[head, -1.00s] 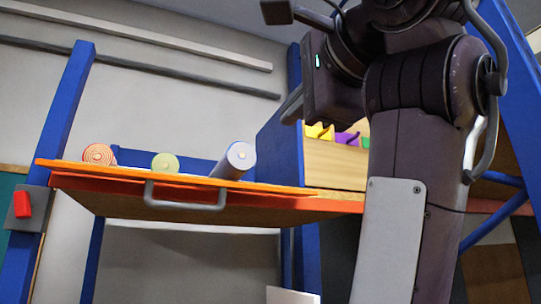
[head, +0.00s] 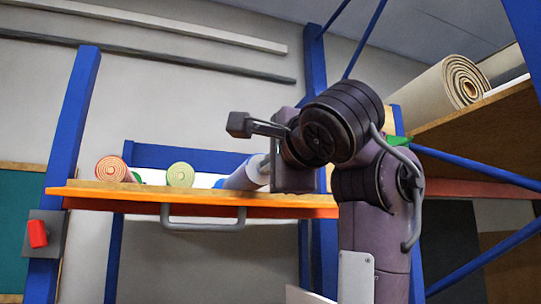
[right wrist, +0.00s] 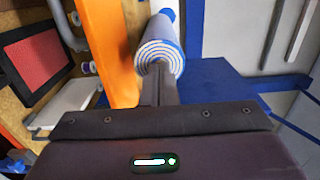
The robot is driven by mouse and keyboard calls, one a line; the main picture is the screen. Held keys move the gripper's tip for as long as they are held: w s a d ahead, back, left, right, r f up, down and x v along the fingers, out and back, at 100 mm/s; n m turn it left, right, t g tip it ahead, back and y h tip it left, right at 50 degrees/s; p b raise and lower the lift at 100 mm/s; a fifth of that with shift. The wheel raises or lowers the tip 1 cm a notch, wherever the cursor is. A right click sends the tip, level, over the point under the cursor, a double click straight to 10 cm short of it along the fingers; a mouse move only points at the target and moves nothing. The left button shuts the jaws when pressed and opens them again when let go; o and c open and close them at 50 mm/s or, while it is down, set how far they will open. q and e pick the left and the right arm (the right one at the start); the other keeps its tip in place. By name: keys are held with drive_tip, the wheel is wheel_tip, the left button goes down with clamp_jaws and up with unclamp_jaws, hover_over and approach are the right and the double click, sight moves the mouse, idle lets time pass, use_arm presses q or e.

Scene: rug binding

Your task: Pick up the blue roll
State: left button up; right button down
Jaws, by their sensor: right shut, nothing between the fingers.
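The blue roll (head: 240,175) lies on the orange-edged shelf, at the right of the rolls there. Its pale bluish side shows in the head view. In the right wrist view the blue roll (right wrist: 163,45) shows a blue and white spiral end, facing my gripper. My right gripper (head: 265,164) is shut and empty, with its fingertips close to the near end of the roll. In the right wrist view the shut fingers (right wrist: 157,72) overlap the lower part of that end; I cannot tell whether they touch it. My left gripper is out of view.
An orange-and-cream roll (head: 111,170) and a green roll (head: 180,174) lie left on the same shelf. The shelf's orange front edge (head: 120,198) has a grey handle (head: 203,224) below. Blue posts (head: 75,120) flank it. A large beige roll (head: 455,85) lies on a higher shelf at right.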

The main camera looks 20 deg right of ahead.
drive_tip(key=shift+w, duration=0.9)
